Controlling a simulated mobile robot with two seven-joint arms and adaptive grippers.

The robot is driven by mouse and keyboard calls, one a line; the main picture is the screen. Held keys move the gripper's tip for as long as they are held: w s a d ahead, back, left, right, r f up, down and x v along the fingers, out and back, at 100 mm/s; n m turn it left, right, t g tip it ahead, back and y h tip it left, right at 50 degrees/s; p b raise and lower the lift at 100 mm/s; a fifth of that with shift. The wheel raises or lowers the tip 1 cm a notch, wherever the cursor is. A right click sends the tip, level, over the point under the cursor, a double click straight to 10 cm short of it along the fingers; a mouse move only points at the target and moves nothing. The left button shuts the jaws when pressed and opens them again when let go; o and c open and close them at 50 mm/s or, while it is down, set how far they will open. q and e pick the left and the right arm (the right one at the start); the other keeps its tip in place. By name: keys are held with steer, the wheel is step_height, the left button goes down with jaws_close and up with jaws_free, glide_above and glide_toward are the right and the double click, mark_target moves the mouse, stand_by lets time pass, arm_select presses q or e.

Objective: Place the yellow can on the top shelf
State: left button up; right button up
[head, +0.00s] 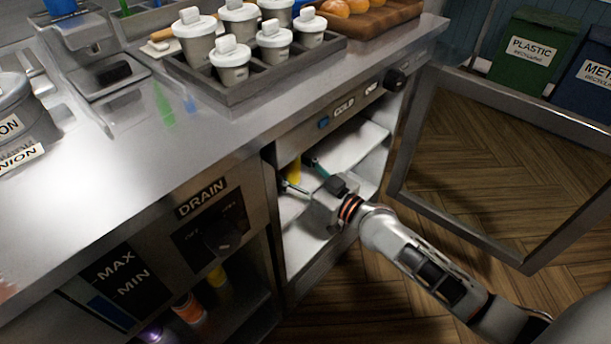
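The yellow can (294,171) shows as a narrow yellow strip inside the open cabinet under the counter. My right gripper (297,173) reaches into this cabinet with its fingers spread, one on each side of the can. I cannot tell whether the fingers touch the can. The cabinet's upper white shelf (358,142) shows behind and right of the gripper. A lower white surface (302,248) lies below it. My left gripper is not in view.
The open cabinet door (465,230) stands out to the right of the arm. The counter edge and control panel (335,112) overhang the cabinet. A tray (240,95) of lidded containers stands above. Bottles (188,310) sit in a lower left compartment.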

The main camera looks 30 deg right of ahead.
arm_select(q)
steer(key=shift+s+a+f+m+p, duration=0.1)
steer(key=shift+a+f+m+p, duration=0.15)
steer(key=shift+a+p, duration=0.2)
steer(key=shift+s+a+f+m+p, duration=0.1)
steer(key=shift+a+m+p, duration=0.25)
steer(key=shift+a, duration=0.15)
arm_select(e)
steer(key=v, duration=1.2)
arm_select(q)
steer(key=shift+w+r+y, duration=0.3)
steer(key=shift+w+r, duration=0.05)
arm_select(e)
steer(key=shift+r, duration=0.1)
